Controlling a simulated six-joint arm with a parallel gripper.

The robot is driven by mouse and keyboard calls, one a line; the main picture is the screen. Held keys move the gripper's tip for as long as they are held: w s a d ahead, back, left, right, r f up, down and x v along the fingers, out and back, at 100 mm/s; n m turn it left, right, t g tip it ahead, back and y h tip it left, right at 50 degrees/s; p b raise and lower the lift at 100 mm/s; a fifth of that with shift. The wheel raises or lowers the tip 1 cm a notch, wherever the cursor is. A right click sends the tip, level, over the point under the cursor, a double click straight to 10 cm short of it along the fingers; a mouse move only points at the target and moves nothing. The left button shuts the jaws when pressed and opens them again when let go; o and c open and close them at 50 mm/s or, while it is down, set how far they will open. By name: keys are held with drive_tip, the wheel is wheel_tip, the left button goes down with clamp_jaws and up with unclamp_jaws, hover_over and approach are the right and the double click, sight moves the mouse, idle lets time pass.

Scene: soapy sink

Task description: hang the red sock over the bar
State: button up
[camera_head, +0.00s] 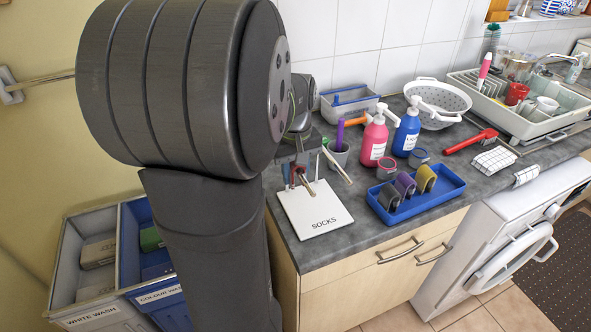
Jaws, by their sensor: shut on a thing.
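My gripper (300,163) points down over the white board marked SOCKS (316,214), at the near left end of the counter. It is shut on a small reddish piece, which I take for the red sock (292,181); only a little of it shows under the jaws. A thin wooden bar (338,166) slants above the board, beside my gripper. A pale upright post stands near it. My arm and gripper hide much of the bar and sock, so I cannot tell whether they touch.
A blue tray (440,196) with several folded coloured pieces lies right of the board. Wash bins (92,312) are at left. The counter between board and tray is narrow but clear.

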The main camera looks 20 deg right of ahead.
drive_tip(key=o, duration=1)
wheel_tip(320, 180, up, 17)
drive_tip(key=shift+r, duration=0.2)
drive_tip(key=shift+f, duration=0.1)
wheel_tip(320, 180, down, 17)
drive_tip(key=shift+r, duration=0.4)
idle(0.3)
